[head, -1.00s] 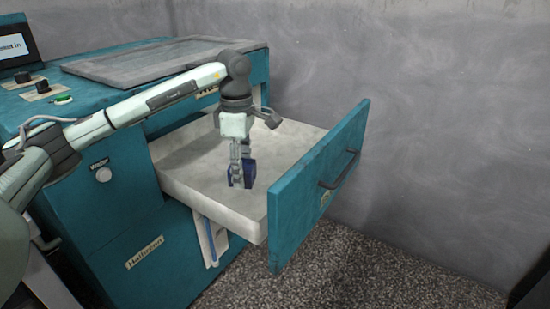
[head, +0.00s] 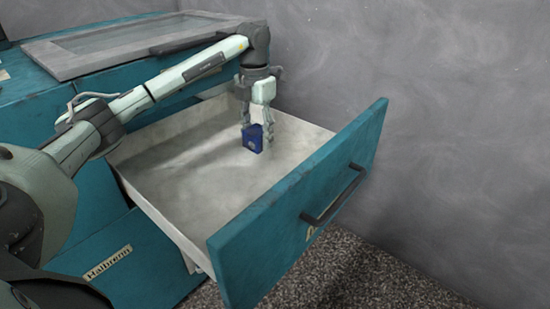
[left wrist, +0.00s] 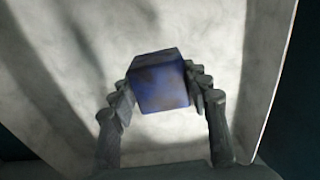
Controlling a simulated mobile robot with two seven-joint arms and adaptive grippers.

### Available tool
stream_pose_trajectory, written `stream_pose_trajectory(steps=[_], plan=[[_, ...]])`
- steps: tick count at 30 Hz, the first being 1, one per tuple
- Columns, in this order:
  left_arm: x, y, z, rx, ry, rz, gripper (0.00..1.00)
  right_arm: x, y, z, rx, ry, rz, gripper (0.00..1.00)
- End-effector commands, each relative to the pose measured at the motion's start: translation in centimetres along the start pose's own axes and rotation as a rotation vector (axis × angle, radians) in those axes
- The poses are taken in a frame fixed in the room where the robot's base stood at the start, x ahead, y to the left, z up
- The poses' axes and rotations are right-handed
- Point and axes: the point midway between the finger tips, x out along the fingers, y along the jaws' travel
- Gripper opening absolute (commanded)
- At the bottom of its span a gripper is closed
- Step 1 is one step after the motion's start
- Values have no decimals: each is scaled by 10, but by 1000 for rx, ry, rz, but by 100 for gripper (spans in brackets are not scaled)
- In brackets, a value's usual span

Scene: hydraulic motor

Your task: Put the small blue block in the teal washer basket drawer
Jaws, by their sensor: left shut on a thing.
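The small blue block (head: 252,138) is between the fingers of my left gripper (head: 257,133), which is shut on it. In the left wrist view the block (left wrist: 158,80) sits between the two fingertips, with the pale drawer floor behind it. The teal drawer (head: 300,205) is pulled out, with a pale inner tray and a dark bar handle on its front. The gripper points down inside the drawer outline, toward its far right part. I cannot tell whether the block touches the drawer floor. My right gripper is not in view.
The teal washer cabinet (head: 105,190) stands at the left, with a grey framed lid (head: 120,45) on top. A grey wall (head: 450,120) lies behind and to the right. The rest of the drawer floor is empty. Speckled floor shows below.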

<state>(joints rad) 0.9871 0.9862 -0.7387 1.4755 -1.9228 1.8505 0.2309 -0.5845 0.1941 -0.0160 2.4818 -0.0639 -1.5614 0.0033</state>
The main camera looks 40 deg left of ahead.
Motion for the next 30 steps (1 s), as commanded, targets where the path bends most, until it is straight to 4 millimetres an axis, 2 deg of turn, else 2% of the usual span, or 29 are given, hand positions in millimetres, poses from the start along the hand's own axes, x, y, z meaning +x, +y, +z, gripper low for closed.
stream_pose_trajectory(steps=[3,9,14,21,30], plan=[[15,-20,19,4,-1,-4,0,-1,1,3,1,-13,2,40],[30,-37,37,2,-2,0,0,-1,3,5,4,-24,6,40],[38,-40,40,2,0,0,0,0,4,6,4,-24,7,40],[70,-39,39,1,0,-1,0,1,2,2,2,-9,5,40],[72,-39,40,2,-3,1,0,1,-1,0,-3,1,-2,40]])
